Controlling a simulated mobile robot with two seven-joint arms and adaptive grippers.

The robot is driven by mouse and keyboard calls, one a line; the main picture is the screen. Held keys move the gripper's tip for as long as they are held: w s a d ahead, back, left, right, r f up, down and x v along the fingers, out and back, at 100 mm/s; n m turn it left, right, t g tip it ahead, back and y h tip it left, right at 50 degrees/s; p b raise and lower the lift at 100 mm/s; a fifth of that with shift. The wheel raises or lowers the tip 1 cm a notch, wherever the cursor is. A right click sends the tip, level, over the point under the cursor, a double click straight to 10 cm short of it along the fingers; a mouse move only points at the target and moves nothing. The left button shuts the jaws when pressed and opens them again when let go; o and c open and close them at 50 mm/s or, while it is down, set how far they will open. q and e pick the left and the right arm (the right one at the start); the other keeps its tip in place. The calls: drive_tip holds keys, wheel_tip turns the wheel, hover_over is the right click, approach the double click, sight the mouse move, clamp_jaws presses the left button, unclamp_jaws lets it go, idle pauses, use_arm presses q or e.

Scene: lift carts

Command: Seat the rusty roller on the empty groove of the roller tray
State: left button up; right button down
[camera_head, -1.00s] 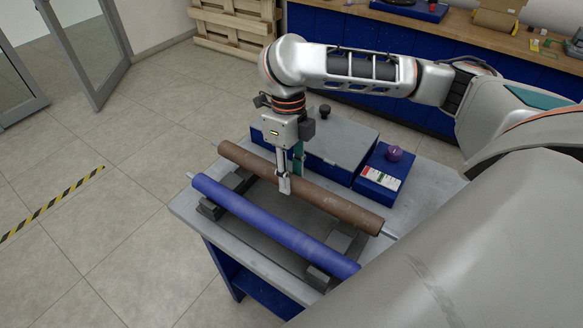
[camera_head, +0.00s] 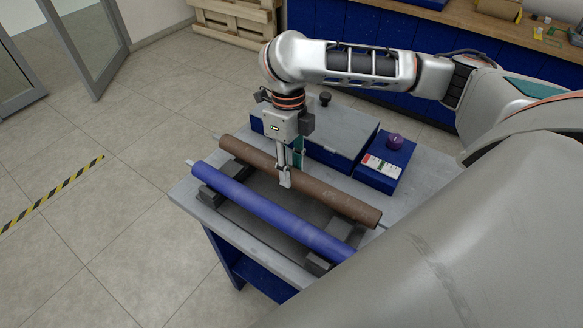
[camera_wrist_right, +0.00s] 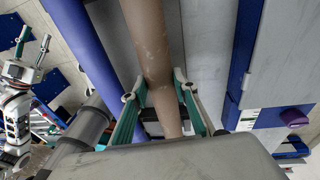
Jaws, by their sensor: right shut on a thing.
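The rusty roller (camera_head: 330,194) is a brown cylinder lying lengthwise over the far side of the roller tray (camera_head: 281,212), parallel to a blue roller (camera_head: 270,208) on the near side. My right gripper (camera_head: 285,183) points down and is shut around the rusty roller near its middle; the right wrist view shows the roller (camera_wrist_right: 148,45) between the teal fingers (camera_wrist_right: 155,104). I cannot tell whether the roller touches the far groove under it. My left gripper (camera_wrist_right: 33,45) shows only at the left of the right wrist view, its fingers apart and empty.
Behind the tray, a blue box with a grey lid (camera_head: 338,130) and a smaller blue box with a purple knob (camera_head: 386,165) stand close to the rusty roller. The grey cart top (camera_head: 215,213) has a narrow clear strip in front. Open floor lies to the left.

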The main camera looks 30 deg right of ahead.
drive_tip(key=shift+f, duration=0.55)
idle(0.4)
drive_tip(key=c, duration=1.5)
unclamp_jaws()
wheel_tip(320, 180, up, 12)
drive_tip(key=w, duration=0.1)
drive_tip(key=shift+w+d, duration=0.35)
drive_tip(key=shift+f, duration=0.1)
